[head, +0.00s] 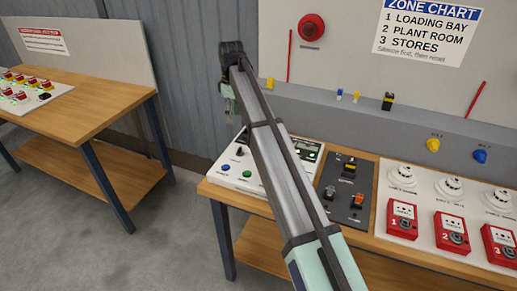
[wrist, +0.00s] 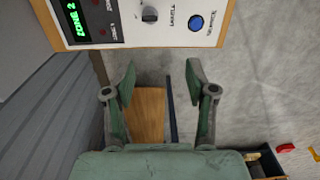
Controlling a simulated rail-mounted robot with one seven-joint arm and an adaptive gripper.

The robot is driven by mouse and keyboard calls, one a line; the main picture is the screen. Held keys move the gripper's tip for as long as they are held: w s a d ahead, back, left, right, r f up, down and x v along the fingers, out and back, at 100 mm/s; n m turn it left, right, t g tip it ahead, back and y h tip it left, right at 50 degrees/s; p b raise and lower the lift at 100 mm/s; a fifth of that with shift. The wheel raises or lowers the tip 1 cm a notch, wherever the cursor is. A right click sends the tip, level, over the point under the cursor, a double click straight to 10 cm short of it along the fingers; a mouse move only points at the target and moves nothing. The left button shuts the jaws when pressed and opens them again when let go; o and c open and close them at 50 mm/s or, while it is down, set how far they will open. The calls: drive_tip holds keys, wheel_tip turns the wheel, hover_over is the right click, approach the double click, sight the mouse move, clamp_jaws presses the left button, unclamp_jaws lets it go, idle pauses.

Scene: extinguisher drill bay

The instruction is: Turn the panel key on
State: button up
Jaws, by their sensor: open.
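A white control panel (head: 262,186) sits at the left end of the bench. In the wrist view its edge (wrist: 220,37) crosses the top. A grey round knob (wrist: 149,14) on it looks like the panel key; its label is too small to read surely. A blue button (wrist: 196,22) is beside it. In the head view a small dark knob (head: 240,152) stands above the blue button (head: 226,168). My gripper (wrist: 160,76) is open and empty, its fingers apart and short of the panel edge. In the head view my gripper (head: 228,104) hangs above the panel's back left.
The panel has a lit green display (wrist: 73,18). A dark switch plate (head: 345,190) and red call points (head: 402,219) stand to the right. Another table (head: 100,100) stands at left, with open floor (head: 150,235) between. A grey ledge (head: 360,115) runs behind the bench.

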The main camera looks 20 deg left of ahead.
sight(240, 151)
drive_tip(key=shift+m, duration=0.3)
drive_tip(key=f+p, duration=0.1)
drive_tip(key=f, duration=0.4)
drive_tip(key=w+f+p, duration=0.1)
drive_tip(key=f+p, duration=0.1)
drive_tip(key=f, duration=0.3)
drive_tip(key=d+f+p, duration=0.1)
drive_tip(key=f+p, duration=0.1)
drive_tip(key=f, duration=0.4)
drive_tip(key=shift+w+f, duration=0.1)
drive_tip(key=shift+w, duration=0.05)
clamp_jaws()
